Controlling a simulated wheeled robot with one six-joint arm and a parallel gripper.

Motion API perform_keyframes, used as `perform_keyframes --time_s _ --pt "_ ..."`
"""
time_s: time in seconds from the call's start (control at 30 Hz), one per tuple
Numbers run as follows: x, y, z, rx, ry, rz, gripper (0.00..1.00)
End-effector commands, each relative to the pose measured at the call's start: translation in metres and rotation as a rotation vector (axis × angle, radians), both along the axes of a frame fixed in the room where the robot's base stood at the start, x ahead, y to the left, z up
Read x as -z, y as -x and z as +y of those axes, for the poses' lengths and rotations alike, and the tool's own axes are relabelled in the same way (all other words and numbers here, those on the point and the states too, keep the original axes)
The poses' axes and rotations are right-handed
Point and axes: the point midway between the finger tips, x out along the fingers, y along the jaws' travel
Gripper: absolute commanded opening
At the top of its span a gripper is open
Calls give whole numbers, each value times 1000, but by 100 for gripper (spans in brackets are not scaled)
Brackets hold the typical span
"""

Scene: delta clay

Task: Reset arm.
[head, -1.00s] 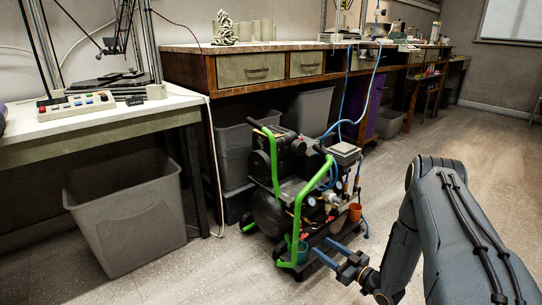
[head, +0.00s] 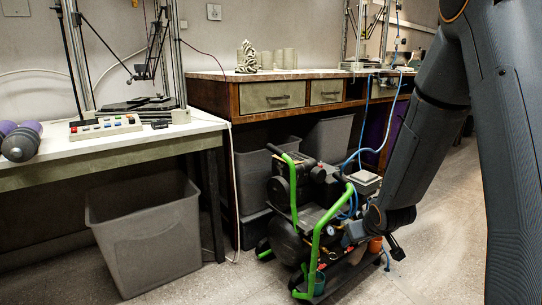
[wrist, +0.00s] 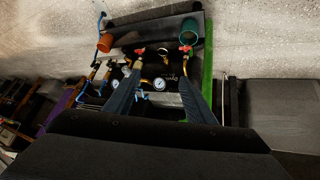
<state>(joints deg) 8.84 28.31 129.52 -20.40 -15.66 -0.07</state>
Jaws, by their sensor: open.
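My gripper (wrist: 161,66) is open in the wrist view, its two dark fingers apart, with gauges and brass fittings of the compressor seen between and beyond them. Nothing shows held between the fingers. In the head view my arm comes down from the upper right, and its wrist is in front of the right side of the green-handled compressor (head: 318,235). The fingers are mostly hidden there. I cannot tell whether they touch the machine. An orange cup (wrist: 105,42) and a green cup (wrist: 189,30) sit on the compressor's tray.
A grey bin (head: 148,245) stands under the white table (head: 110,140) at left. More bins stand under the wooden workbench (head: 225,102) behind the compressor. Blue hoses (head: 362,148) run from the bench down to the compressor. Bare floor shows at the lower right.

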Motion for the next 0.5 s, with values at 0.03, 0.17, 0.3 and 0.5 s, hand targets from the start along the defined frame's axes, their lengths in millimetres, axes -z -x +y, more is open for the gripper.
perform_keyframes --time_s 0.03,0.17,0.3,0.5 --pt "-13 17 6 20 0 32 50" --pt "-35 68 20 85 -12 137 50" --pt "-50 117 34 133 -32 235 50" --pt "-62 171 52 176 -64 335 50"
